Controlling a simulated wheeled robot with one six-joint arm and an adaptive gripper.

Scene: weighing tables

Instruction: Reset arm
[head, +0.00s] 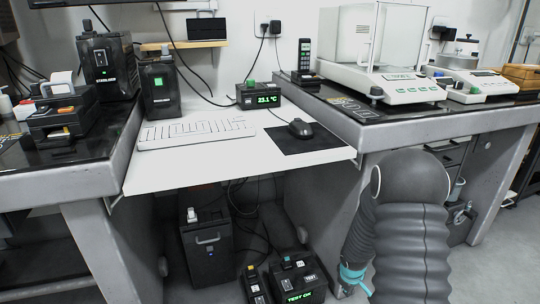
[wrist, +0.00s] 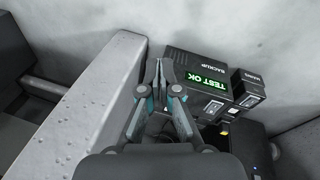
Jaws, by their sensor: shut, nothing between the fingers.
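My gripper (wrist: 160,72) is in the middle of the wrist view, with its two grey fingers together and nothing between them. It points down toward the floor area below the desk. In the head view my arm hangs at the lower right, and only a teal part of the gripper (head: 354,276) shows beside it; the fingertips are hidden there. A black box with a green "TEST OK" display (head: 300,290) stands on the floor left of my gripper. It also shows in the wrist view (wrist: 196,62), labelled BACKUP, just beyond and right of the fingers; I cannot tell whether they touch.
A grey table leg (wrist: 95,110) runs close along the left of my gripper. A smaller black box (wrist: 246,90) stands right of the backup box. Above are the white desk (head: 230,165) with keyboard (head: 195,133), and the right weighing table (head: 440,115). Open floor lies at right.

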